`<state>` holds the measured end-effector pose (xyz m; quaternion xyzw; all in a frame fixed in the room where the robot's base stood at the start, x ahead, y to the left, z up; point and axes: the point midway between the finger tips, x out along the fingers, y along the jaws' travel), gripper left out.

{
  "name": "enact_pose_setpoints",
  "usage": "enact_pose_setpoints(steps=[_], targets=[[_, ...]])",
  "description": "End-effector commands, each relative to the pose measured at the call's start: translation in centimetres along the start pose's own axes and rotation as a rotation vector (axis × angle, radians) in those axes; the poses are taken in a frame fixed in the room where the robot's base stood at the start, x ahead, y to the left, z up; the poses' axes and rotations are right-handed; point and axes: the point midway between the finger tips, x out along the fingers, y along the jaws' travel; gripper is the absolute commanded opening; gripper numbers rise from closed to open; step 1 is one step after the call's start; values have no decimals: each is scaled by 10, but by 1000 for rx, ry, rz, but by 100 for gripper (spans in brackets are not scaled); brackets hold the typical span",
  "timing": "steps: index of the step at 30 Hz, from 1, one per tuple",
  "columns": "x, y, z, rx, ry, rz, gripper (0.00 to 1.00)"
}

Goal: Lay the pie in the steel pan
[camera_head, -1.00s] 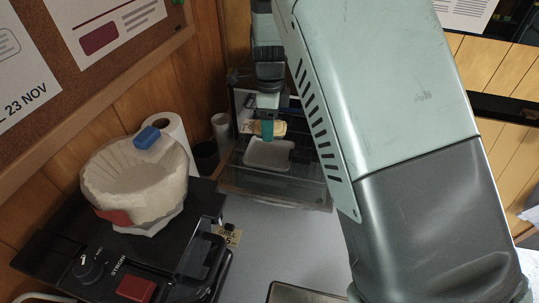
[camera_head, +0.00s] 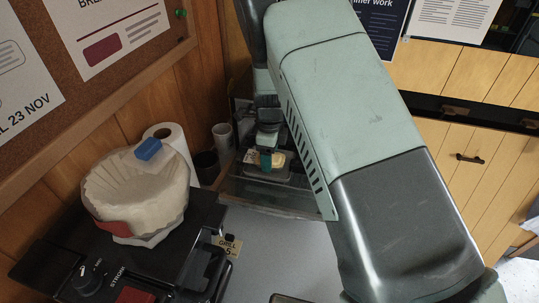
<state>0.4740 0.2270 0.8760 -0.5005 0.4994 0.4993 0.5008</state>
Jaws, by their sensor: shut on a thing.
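The pie (camera_head: 277,159) is small, pale yellow and golden. It shows on both sides of my gripper's (camera_head: 266,163) teal fingers, which are shut on it. The gripper points down from above. Below the pie is a shallow grey pan (camera_head: 266,174), apparently the steel pan, inside a clear-sided case. The pie appears within the pan's outline, low over it or touching it; I cannot tell which. The fingers hide the middle of the pie and part of the pan.
The clear case (camera_head: 270,200) has walls close around the pan. A paper towel roll (camera_head: 170,145), a dark cup (camera_head: 206,166) and a light cup (camera_head: 223,137) stand left of it.

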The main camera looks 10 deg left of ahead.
Motion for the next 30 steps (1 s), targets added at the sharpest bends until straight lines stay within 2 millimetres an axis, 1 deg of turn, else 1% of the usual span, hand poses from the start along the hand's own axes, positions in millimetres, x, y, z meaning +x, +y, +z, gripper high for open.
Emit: enact_pose_setpoints(steps=[7,8,12,20,23,26,30], targets=[[2,0,0,-1,0,0,30],[2,0,0,-1,0,0,66],[2,0,0,-1,0,0,88],[2,0,0,-1,0,0,89],[-2,0,0,-1,-1,-1,89],[-14,0,1,-1,-1,-3,89],[-43,0,1,-2,-2,-4,89]])
